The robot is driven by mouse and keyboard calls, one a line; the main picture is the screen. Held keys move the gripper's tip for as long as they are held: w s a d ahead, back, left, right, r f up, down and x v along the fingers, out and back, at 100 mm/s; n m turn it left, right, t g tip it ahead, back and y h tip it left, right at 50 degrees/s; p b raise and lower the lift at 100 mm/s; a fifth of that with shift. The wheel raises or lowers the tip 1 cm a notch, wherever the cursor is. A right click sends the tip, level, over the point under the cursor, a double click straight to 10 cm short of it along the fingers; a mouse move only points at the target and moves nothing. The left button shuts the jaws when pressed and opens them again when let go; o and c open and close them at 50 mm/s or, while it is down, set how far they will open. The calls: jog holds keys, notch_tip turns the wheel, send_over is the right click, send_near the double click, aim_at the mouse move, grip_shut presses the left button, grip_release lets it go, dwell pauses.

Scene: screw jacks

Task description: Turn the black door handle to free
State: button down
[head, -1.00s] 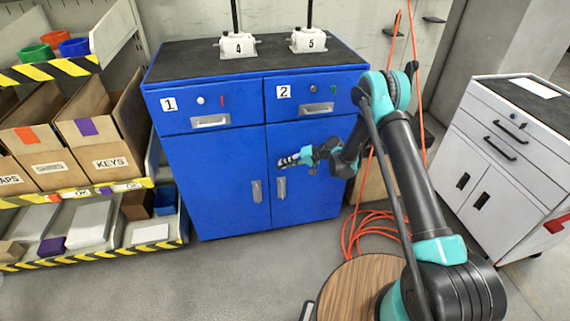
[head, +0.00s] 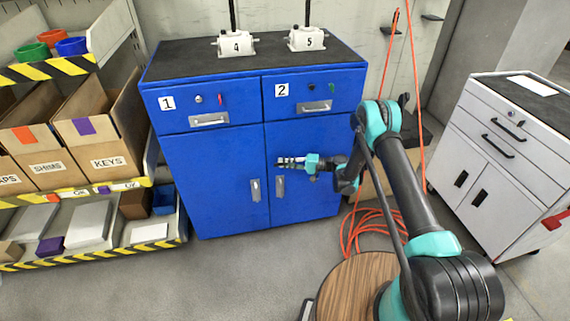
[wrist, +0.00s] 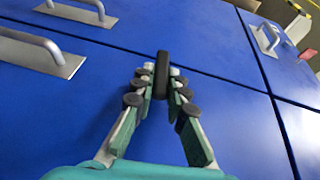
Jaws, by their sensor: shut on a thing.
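The black door handle (wrist: 161,72) shows in the wrist view as a short dark bar, lying across the seam between the two blue cabinet doors. My gripper (wrist: 161,82) has one fingertip on each side of it and is shut on its near end. In the head view my gripper (head: 281,162) reaches the cabinet front from the right, roughly level, just above the silver door pulls. There the black handle cannot be made out clearly behind the fingers.
The blue cabinet (head: 215,185) has two drawers above the doors and jacks 4 (head: 236,44) and 5 (head: 307,39) on top. Silver pulls (wrist: 84,12) lie close to the handle. A shelf rack stands left, a white cabinet (head: 510,150) right, and an orange hose (head: 365,230) on the floor.

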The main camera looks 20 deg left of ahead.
jog(key=c, duration=1.5)
grip_release()
jog(key=shift+c, duration=0.2)
jog(key=w+d+r, duration=0.1)
jog(key=d, duration=1)
jog(key=shift+w+d+r, duration=0.15)
jog(key=shift+w+d, duration=0.25)
jog(key=shift+o, duration=0.2)
